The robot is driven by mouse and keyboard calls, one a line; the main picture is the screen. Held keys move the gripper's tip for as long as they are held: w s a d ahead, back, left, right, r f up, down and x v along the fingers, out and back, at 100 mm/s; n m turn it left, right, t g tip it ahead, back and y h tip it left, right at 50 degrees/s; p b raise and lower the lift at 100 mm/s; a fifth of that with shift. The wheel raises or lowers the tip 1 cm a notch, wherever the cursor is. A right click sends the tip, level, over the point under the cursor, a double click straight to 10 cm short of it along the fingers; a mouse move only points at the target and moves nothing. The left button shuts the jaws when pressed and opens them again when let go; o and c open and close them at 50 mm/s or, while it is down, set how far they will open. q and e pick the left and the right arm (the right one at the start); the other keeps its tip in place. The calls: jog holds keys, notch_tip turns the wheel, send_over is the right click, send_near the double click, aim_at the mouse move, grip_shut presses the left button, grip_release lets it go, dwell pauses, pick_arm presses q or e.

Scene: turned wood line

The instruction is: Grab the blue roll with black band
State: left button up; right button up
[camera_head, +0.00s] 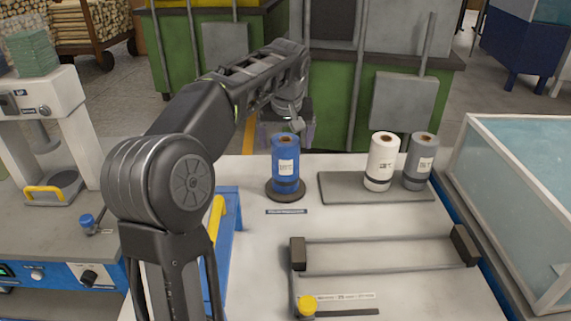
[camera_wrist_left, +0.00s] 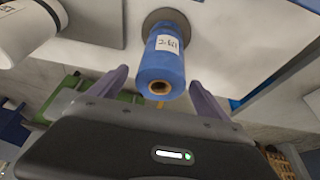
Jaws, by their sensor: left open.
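The blue roll with black band (camera_head: 285,160) stands upright on a dark round base on the table, with a white label on its side. It also shows in the left wrist view (camera_wrist_left: 163,66), seen from its top end with the brown core. My left gripper (camera_head: 290,128) is above and behind the roll in the head view. In the left wrist view its two fingers (camera_wrist_left: 158,82) are apart, one on each side of the roll's top end, with gaps between. Nothing is held. My right gripper is not in view.
A white roll (camera_head: 381,163) and a grey roll (camera_head: 420,163) stand on a grey plate (camera_head: 340,188) to the right. A low frame with dark end blocks (camera_head: 385,254) and a yellow knob (camera_head: 307,305) lie nearer. A glass-sided bin (camera_head: 520,190) borders the right edge.

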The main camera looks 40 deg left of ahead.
pick_arm(q)
jog(key=x, duration=0.5)
jog(key=shift+s+f, duration=0.1)
dwell(0.4)
jog(key=c, duration=1.7)
